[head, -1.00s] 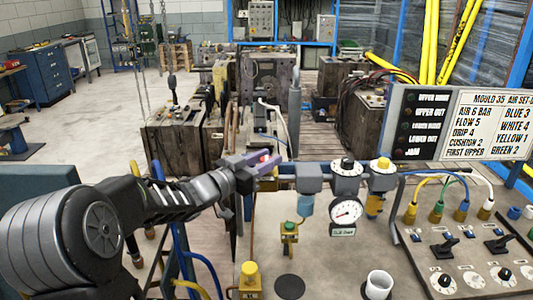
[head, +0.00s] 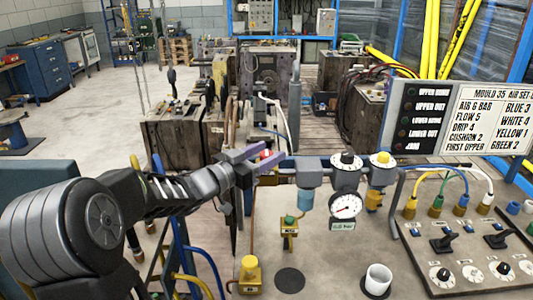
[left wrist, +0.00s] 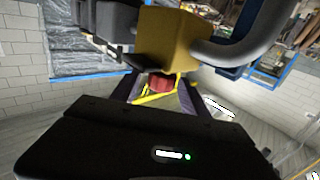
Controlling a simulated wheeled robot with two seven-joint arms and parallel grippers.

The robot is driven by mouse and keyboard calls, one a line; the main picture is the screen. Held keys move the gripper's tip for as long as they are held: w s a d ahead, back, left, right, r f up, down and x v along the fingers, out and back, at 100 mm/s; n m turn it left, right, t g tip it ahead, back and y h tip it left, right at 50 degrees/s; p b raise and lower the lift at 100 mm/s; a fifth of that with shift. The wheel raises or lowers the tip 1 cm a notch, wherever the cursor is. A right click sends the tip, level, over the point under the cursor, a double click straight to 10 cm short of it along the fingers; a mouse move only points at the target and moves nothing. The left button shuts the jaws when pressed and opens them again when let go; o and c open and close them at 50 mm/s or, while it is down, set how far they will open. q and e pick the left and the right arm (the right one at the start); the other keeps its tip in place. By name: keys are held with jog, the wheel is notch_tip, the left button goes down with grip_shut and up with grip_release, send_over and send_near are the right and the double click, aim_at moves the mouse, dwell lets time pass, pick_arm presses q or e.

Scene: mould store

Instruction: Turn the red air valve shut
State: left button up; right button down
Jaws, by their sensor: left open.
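The red air valve (head: 266,154) sits at the left end of the blue air pipe, behind the bench's back edge. My left gripper (head: 270,157) reaches it from the left with its purple fingers spread, one on each side of the red part. In the left wrist view the red valve (left wrist: 160,82) shows between the open fingers (left wrist: 160,92), below a brass-yellow block (left wrist: 172,40). I cannot tell whether a finger touches it. The valve is partly hidden by the fingers. My right gripper is not in view.
Right of the valve along the pipe are a regulator with a pressure gauge (head: 345,206) and a yellow-knobbed unit (head: 381,160). A green-topped valve (head: 289,232), a yellow button box (head: 250,274) and a white cup (head: 378,280) stand on the bench (head: 325,265).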

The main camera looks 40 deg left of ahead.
pick_arm(q)
jog(key=s+a, duration=0.1)
jog(key=s, duration=0.6)
jog(key=shift+s+b, duration=0.3)
jog(key=shift+b, duration=0.15)
jog(key=shift+a, duration=0.1)
